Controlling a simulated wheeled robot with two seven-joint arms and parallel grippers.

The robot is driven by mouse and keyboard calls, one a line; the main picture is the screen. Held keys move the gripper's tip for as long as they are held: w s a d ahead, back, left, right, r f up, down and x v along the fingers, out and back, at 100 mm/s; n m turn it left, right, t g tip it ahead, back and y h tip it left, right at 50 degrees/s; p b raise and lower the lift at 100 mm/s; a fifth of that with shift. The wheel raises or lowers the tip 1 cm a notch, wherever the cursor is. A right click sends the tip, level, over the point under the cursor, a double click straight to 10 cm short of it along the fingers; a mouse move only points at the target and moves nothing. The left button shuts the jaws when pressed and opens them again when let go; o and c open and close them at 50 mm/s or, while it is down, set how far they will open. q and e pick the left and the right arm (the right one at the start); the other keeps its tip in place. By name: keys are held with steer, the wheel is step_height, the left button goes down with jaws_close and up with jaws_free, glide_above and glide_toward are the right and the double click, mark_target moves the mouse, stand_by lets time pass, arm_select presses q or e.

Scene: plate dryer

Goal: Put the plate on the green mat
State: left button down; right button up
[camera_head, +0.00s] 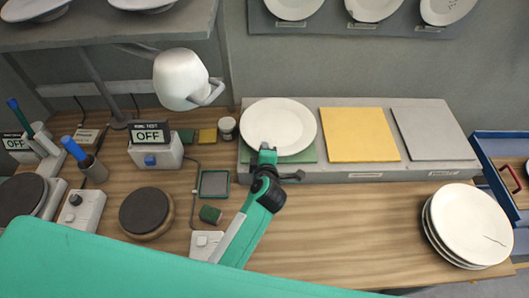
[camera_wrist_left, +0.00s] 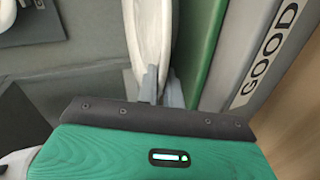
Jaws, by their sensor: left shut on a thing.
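A white plate (camera_head: 280,122) is over the green mat (camera_head: 308,153) at the left end of the grey raised board. It covers most of the mat and reaches past its back edge. My left gripper (camera_head: 267,152) is shut on the plate's near rim. In the left wrist view the fingers (camera_wrist_left: 152,88) pinch the plate (camera_wrist_left: 148,38), which is seen edge-on beside the green mat (camera_wrist_left: 203,50). I cannot tell whether the plate touches the mat. My right gripper is not in view.
A yellow mat (camera_head: 358,135) and a grey mat (camera_head: 432,134) lie bare to the right. A plate stack (camera_head: 470,226), its top plate cracked, stands at front right. A blue-edged tray (camera_head: 497,175) is far right. A lamp (camera_head: 182,80) and an "OFF" device (camera_head: 154,150) stand left.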

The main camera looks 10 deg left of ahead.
arm_select(q)
steer(key=shift+r, duration=0.1)
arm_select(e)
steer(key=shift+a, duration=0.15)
arm_select(q)
steer(key=c, duration=1.8)
jaws_free()
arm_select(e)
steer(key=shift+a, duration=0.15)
arm_select(q)
steer(key=b+v, duration=0.2)
steer(key=v, duration=1)
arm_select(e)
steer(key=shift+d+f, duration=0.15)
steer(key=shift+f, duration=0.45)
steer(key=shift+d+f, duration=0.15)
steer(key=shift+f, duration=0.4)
arm_select(q)
steer(key=shift+r, duration=0.1)
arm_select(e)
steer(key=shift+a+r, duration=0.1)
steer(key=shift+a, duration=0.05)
